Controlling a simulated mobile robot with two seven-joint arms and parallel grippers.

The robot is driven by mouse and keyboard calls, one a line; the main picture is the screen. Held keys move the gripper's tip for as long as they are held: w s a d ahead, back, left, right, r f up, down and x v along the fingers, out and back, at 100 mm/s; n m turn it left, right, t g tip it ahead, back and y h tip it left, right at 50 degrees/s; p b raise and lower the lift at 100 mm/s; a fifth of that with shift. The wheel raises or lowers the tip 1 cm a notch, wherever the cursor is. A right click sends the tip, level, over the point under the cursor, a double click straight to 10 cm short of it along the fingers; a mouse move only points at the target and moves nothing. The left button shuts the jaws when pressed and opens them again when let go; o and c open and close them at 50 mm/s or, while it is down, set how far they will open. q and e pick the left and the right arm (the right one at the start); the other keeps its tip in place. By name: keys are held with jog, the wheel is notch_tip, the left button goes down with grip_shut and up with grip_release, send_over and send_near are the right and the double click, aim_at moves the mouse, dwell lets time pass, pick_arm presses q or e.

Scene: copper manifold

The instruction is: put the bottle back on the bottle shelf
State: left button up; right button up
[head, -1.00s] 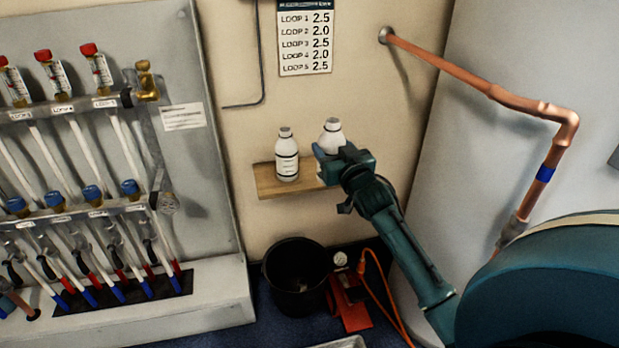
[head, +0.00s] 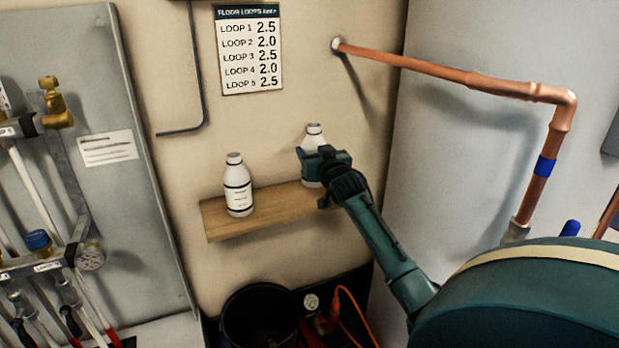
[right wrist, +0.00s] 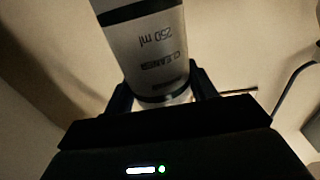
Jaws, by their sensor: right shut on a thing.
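In the right wrist view the bottle (right wrist: 150,55), printed "CLEANER 250 ml", sits between the two fingers of the gripper (right wrist: 162,92). My left gripper is not in view.
A second white bottle (head: 238,190) stands upright on the left part of the shelf. A black bucket (head: 260,318) is below. A copper pipe (head: 450,75) crosses the right wall, and a manifold panel (head: 85,95) stands at left. Bare board lies between the bottles.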

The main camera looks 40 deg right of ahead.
notch_tip(320, 180, down, 5)
jog(key=shift+r+b, duration=0.1)
jog(key=shift+b, duration=0.9)
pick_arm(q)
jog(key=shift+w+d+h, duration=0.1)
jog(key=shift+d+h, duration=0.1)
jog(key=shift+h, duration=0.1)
pick_arm(e)
jog(key=o, duration=1.1)
jog(key=shift+c, duration=0.2)
